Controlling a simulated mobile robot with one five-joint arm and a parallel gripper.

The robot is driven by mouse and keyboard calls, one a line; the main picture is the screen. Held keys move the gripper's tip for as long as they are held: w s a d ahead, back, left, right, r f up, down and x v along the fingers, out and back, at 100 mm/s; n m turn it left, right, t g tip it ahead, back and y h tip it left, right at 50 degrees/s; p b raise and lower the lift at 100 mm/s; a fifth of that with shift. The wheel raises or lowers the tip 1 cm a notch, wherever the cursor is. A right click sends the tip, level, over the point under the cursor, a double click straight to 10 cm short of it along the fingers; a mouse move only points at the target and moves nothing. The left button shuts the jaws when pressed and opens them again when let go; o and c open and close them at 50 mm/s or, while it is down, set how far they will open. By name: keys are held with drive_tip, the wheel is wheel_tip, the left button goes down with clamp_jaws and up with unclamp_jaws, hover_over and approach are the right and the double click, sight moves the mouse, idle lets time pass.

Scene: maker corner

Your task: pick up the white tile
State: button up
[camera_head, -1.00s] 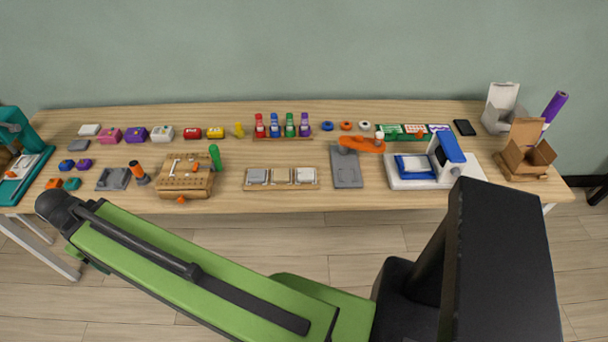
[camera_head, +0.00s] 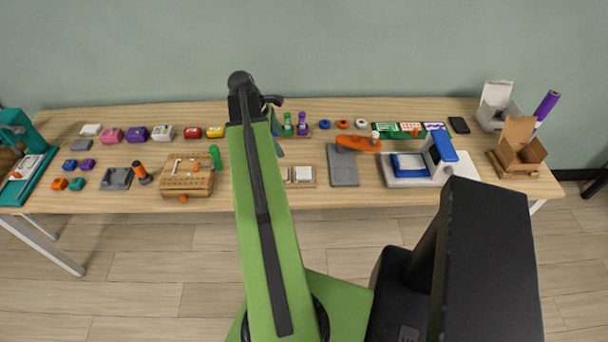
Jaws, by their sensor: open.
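Another white square piece (camera_head: 303,174) sits in the right part of a low wooden tray (camera_head: 301,185). The rest of that tray is hidden behind my green arm. My gripper does not show; the raised arm covers the area around its end, and only small dark and green parts of the arm show to its right.
Several coloured blocks, a wooden tool block (camera_head: 187,184) and an orange-topped peg (camera_head: 140,171) stand left of the arm. Right of it are a grey plate (camera_head: 342,172), an orange part (camera_head: 358,143), a blue-and-white device (camera_head: 440,155) and an open cardboard box (camera_head: 519,152). The front edge is mostly clear.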

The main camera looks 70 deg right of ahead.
drive_tip(key=b, duration=1)
approach(303, 172)
wheel_tip(303, 172, down, 3)
drive_tip(key=shift+w+d+f, duration=0.1)
drive_tip(key=shift+d+f, duration=0.05)
drive_tip(key=shift+f, duration=0.05)
drive_tip(key=shift+d, duration=0.1)
drive_tip(key=b+x, duration=0.2)
drive_tip(key=s+b+x, duration=0.1)
drive_tip(key=b+x, duration=0.1)
drive_tip(key=x, duration=0.1)
drive_tip(key=shift+s, duration=0.15)
drive_tip(key=shift+r, duration=0.2)
drive_tip(key=c, duration=1.5)
drive_tip(key=shift+o, duration=0.2)
